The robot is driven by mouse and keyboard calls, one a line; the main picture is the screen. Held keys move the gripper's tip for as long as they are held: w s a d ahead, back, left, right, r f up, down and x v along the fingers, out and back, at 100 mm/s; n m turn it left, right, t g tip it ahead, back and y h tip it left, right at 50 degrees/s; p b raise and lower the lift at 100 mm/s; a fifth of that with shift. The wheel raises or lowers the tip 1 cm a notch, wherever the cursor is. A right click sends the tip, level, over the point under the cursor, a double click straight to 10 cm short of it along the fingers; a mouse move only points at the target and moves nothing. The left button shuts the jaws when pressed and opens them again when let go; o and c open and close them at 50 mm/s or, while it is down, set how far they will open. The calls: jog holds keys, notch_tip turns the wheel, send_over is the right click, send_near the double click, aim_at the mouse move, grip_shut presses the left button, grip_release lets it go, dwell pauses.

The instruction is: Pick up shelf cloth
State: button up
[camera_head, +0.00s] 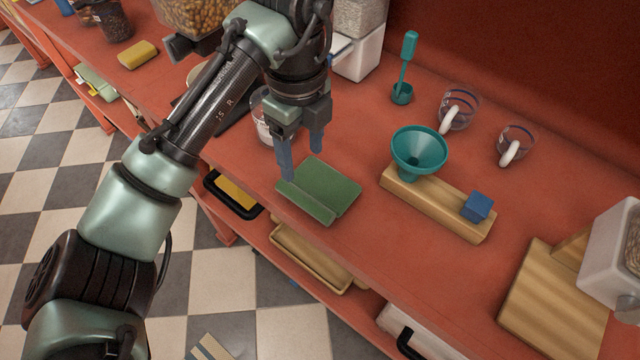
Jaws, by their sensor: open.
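A green folded cloth (326,187) lies flat on the red shelf top near its front edge. A raised fold runs along its front left side. My gripper (301,172) points down over the cloth's back left part, with its two blue-grey fingers apart and nothing between them. The left fingertip is close to the cloth's left corner; I cannot tell whether it touches. The cloth's far left corner is partly hidden by the fingers.
A wooden block (436,203) with a teal funnel (419,150) and a blue cube (477,206) stands right of the cloth. A clear cup (262,128) is behind my gripper. Measuring cups (460,105) and a teal scoop (403,72) stand farther back.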

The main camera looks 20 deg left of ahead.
send_over(306, 199)
jog(key=f, duration=0.5)
jog(key=shift+w+a+f, duration=0.1)
jog(key=shift+w+f, duration=0.2)
jog(key=shift+s+f, duration=0.15)
jog(key=shift+f, duration=1.25)
jog(key=shift+s+f, duration=0.15)
jog(key=shift+f, duration=1.2)
grip_shut()
